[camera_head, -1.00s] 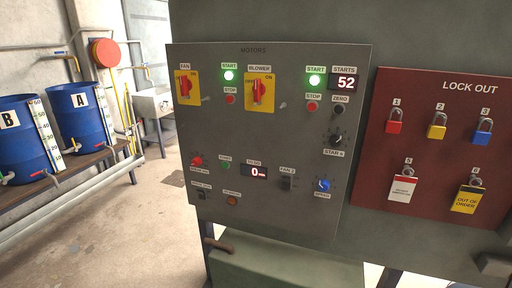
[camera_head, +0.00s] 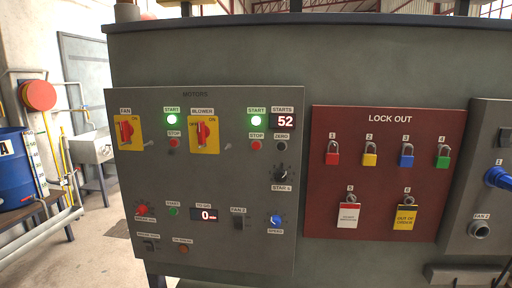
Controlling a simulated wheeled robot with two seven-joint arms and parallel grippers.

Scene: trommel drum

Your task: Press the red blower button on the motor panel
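The grey motor panel (camera_head: 230,185), headed MOTORS, fills the left middle of the head view. The blower's red STOP button (camera_head: 256,146) sits below a lit green START button (camera_head: 256,121), right of the blower's red rotary switch (camera_head: 203,133) on a yellow plate. The fan has its own red STOP button (camera_head: 174,143) and lit green START button (camera_head: 171,120), beside another red-on-yellow switch (camera_head: 125,132). A STARTS display (camera_head: 284,121) reads 52. Neither of my grippers is in view.
A dark red LOCK OUT board (camera_head: 385,215) with several padlocks hangs right of the panel. A grey box with a blue fitting (camera_head: 497,177) is at the far right. A blue barrel (camera_head: 15,165) and a sink (camera_head: 92,146) stand left. Clear floor shows at lower left.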

